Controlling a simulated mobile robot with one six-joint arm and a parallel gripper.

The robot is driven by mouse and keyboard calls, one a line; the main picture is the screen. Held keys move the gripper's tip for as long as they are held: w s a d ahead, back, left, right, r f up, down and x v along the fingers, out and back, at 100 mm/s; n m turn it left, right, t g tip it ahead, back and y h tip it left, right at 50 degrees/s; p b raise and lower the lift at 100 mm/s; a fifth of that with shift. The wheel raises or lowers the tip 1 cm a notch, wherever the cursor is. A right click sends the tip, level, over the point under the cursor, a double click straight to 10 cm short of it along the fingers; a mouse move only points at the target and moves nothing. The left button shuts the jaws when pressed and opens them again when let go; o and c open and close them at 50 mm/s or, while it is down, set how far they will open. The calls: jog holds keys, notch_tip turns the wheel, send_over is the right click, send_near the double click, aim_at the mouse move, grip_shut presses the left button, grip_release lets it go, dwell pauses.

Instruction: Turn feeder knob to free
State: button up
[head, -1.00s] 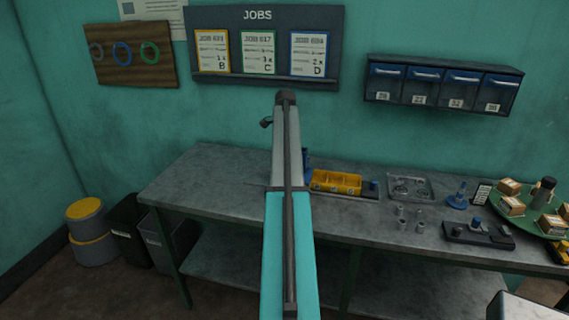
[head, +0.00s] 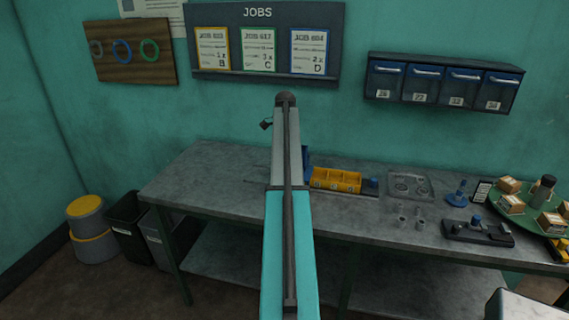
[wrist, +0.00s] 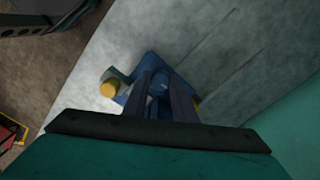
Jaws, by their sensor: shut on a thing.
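The blue feeder (wrist: 150,64) stands on the grey bench in the wrist view, with a yellow round part (wrist: 108,88) on its left side. My gripper (wrist: 158,82) is over it, its two dark fingers closed around a small blue piece that looks like the feeder knob (wrist: 158,88). The fingers hide most of this piece, so its pointing direction cannot be told. In the head view my arm covers most of the feeder; only a blue part (head: 306,158) shows at the arm's right edge. My gripper is hidden there.
Farther right are a metal tray (head: 410,184), small cylinders, a dark fixture (head: 478,232) and a green turntable (head: 535,215) with boxes. The bench left of my arm is clear.

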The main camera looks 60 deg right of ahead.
jog(key=shift+s+n, duration=0.1)
jog(key=shift+n, duration=0.2)
jog(key=n, duration=0.4)
jog(key=shift+b, duration=0.3)
jog(key=n, duration=0.4)
jog(key=shift+f+n, duration=0.1)
jog(key=shift+n, duration=0.2)
jog(key=n, duration=0.4)
jog(key=shift+s+b, duration=0.1)
jog(key=shift+b, duration=0.2)
jog(key=n, duration=0.4)
jog(key=shift+n, duration=0.4)
jog(key=o, duration=1)
jog(key=shift+o, duration=0.2)
